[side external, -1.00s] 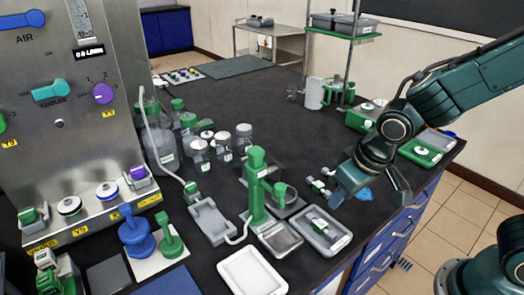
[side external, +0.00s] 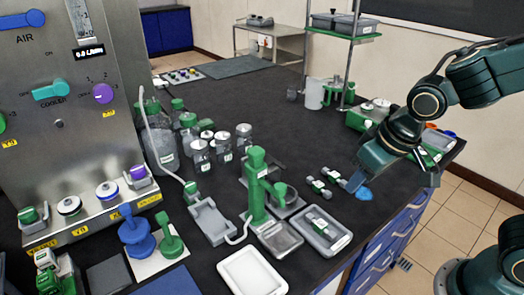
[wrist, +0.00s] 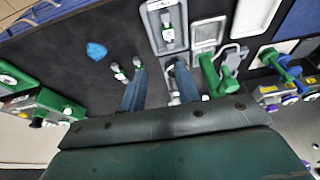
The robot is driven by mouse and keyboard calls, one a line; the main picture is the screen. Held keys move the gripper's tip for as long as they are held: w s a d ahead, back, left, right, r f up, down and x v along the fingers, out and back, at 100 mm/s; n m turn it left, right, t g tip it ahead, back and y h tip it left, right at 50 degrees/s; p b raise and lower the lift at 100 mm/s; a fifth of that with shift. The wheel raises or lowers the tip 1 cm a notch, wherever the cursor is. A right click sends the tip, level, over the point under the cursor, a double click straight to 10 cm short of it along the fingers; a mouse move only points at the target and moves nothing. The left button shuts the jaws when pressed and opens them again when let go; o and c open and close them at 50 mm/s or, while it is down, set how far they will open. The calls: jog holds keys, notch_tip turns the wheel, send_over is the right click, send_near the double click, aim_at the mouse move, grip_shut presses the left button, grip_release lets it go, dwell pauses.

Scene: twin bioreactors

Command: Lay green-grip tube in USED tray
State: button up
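The grey USED tray (side external: 342,246) stands near the right edge of the bench. A small tube with a green grip (side external: 321,227) lies inside it. In the wrist view the tray (wrist: 150,22) is at the top with the tube (wrist: 168,34) in it; its label is too small to read surely. My gripper (side external: 398,184) is open and empty, above the bench edge to the right of the tray. In the wrist view its two fingers (wrist: 159,72) are apart with nothing held between them.
Two similar small tubes (side external: 319,187) (side external: 331,174) lie on the bench behind the tray, beside a blue blob (side external: 364,194). A green stand (side external: 257,190) rises left of the tray. A white tray (side external: 252,274) is in front. Dark bench is free behind the tubes.

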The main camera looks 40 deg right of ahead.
jog(key=s+d+r+t, duration=0.1)
jog(key=s+d+r, duration=0.4)
jog(key=s+r, duration=0.4)
jog(key=shift+s+d+t, duration=0.35)
jog(key=shift+s+t, duration=0.05)
jog(key=shift+s, duration=0.1)
